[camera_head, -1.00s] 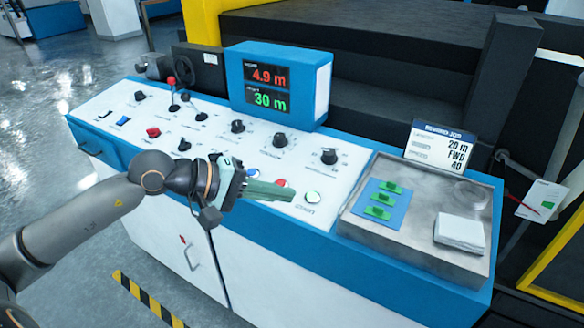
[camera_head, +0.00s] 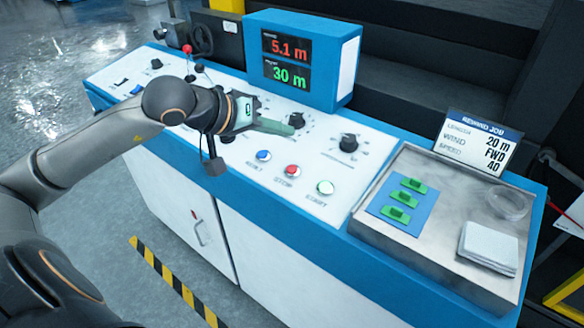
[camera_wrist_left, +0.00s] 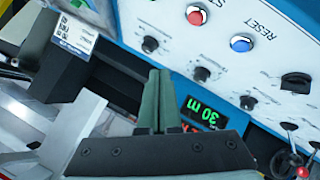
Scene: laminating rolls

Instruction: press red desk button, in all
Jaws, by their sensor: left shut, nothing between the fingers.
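The shut fingers also show in the left wrist view (camera_wrist_left: 158,78). My right gripper is not in view.
A blue display box (camera_head: 303,60) reading 5.1 m and 30 m stands behind the panel. Black knobs (camera_head: 349,143) line the panel. At right a metal tray (camera_head: 440,238) holds green pieces on a blue pad and white sheets (camera_head: 489,246). A job sign (camera_head: 476,143) stands behind it.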

